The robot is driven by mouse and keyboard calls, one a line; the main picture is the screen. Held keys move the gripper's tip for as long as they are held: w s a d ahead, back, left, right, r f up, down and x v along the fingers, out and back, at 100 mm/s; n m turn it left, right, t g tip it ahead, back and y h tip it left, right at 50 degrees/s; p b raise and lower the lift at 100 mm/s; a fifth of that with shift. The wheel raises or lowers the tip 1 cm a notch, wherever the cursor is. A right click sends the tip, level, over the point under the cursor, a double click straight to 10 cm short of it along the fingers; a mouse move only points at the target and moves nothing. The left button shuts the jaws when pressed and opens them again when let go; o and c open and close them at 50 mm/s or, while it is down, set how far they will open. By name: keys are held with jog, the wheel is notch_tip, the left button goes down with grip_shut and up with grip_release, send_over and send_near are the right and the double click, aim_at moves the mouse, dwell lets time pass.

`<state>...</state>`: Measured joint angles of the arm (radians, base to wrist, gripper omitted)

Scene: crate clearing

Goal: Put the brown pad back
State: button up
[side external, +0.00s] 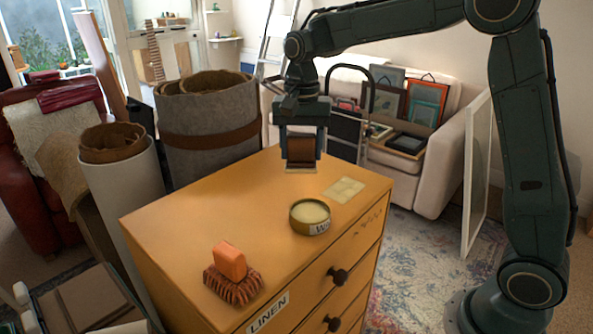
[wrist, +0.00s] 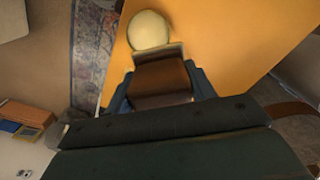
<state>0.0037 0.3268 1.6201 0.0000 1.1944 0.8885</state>
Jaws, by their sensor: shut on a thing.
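The brown pad (side external: 301,150) is between the fingers of my gripper (side external: 301,160), which is shut on it. The pad has a paler layer along its bottom edge. In the side view it hangs over the back part of the wooden dresser top (side external: 190,215), apparently above the surface; the exact gap is hard to tell. In the wrist view the brown pad (wrist: 160,78) sits between my blue fingers, and the round tin (wrist: 149,30) shows just beyond it. A pale yellowish rectangle (side external: 345,190) lies flat on the dresser top, right of the pad.
The open tin (side external: 310,214) of pale wax stands near the dresser's front edge. Tall grey rolls (side external: 208,120) stand behind the dresser. The dresser's middle is clear.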

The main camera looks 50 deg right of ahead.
jog(key=s+a+r+m, duration=0.3)
jog(key=a+r+m, duration=0.3)
jog(key=a, duration=0.6)
jog(key=shift+r+m, duration=0.2)
jog(key=shift+m, duration=0.7)
jog(key=shift+d, duration=0.1)
notch_tip(320, 180, down, 16)
jog(key=shift+r, duration=0.1)
jog(key=shift+f, duration=1.9)
jog(key=shift+f, duration=0.2)
jog(key=o, duration=1)
jog(key=shift+c, duration=0.2)
